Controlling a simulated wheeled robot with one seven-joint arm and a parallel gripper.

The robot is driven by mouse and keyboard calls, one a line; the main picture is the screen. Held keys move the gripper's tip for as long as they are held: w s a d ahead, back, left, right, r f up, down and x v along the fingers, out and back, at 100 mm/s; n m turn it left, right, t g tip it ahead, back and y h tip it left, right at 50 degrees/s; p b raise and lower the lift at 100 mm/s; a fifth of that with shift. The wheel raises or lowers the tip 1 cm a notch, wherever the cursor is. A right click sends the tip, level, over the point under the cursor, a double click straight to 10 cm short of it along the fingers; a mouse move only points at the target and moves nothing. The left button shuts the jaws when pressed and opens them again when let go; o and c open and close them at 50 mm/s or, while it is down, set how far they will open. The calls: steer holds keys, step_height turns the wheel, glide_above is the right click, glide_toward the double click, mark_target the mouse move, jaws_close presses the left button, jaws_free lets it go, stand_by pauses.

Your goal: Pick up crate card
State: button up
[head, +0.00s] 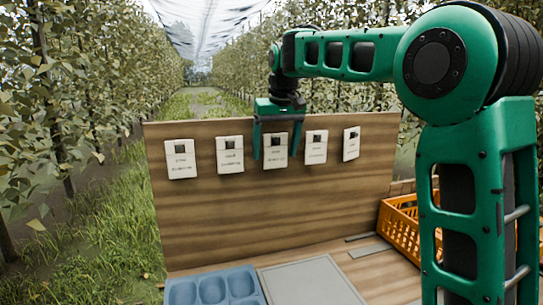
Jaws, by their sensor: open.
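Several white crate cards hang in a row on an upright wooden board (260,215). From left to right they include a far-left card (181,160), a second card (230,155), a middle card (275,152), a fourth card (316,148) and a far-right card (351,144). Each has a dark square near its top and small print that I cannot read. My gripper (271,160) is open and points down at the middle card, with one finger along each side of it. I cannot tell whether the fingers touch the card or stand in front of it.
An orange crate (398,220) stands at the right, partly behind my arm. A blue tray with hollows (212,289) and a flat grey plate (312,282) lie on the wooden surface below the board. Grey strips (370,250) lie near the crate. Leafy tree rows flank a grassy lane.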

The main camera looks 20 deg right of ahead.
steer(key=c, duration=1.1)
steer(key=shift+r, duration=0.1)
steer(key=shift+r, duration=0.2)
steer(key=s, duration=1.8)
